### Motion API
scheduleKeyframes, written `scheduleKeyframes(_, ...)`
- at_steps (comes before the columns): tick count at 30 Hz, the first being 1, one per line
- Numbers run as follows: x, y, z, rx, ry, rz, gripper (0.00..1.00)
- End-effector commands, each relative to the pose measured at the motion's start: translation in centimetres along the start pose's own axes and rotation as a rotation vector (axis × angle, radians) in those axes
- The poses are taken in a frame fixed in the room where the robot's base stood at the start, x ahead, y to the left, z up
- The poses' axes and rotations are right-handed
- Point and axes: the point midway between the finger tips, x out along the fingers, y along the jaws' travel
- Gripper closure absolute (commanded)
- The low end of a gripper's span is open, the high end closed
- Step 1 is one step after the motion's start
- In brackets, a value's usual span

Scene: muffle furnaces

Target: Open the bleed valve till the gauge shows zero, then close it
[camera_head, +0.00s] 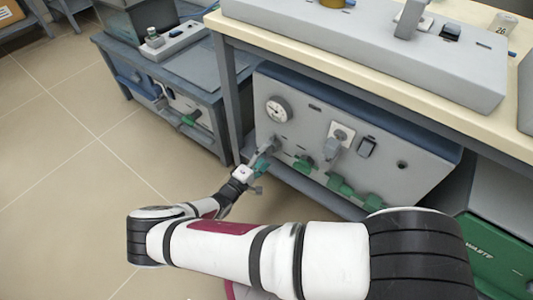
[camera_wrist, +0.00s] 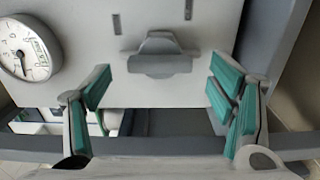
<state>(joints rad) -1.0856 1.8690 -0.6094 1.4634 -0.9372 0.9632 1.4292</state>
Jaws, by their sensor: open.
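The grey front panel (camera_head: 330,110) carries a round white gauge (camera_head: 278,108) at its left. In the wrist view the gauge (camera_wrist: 28,48) is at the left edge, with a dark needle and a green band; its exact reading is not clear. A grey valve handle (camera_wrist: 158,58) projects from the panel, probably the bleed valve; in the head view it is hard to tell from my fingers. My gripper (camera_head: 262,164) is low at the panel's left. In the wrist view its green-padded fingers (camera_wrist: 160,88) are open, one either side of the handle, apart from it and empty.
Green handles (camera_head: 303,164) and a grey plug (camera_head: 333,146) stick out along the panel to the right of my gripper. The bench top (camera_head: 345,60) overhangs above, and a table leg (camera_head: 231,95) stands to the left. The tiled floor (camera_head: 70,185) is clear.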

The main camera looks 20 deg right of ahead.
Motion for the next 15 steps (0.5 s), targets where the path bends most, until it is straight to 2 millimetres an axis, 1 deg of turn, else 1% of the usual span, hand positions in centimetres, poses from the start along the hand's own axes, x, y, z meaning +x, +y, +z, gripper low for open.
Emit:
scheduleKeyframes(1, -1.2, -0.1, -0.1, 0.002, 0.002, -0.003, 0.23)
scheduleKeyframes(3, -2.7, 0.0, -0.1, 0.001, 0.003, -0.002, 0.23)
scheduleKeyframes(9, -6.6, -0.1, -0.1, 0.002, 0.002, -0.003, 0.23)
scheduleKeyframes(12, -8.0, -0.1, 0.0, 0.001, 0.002, -0.003, 0.23)
scheduleKeyframes(15, -9.0, -0.1, 0.0, 0.001, 0.0, -0.002, 0.23)
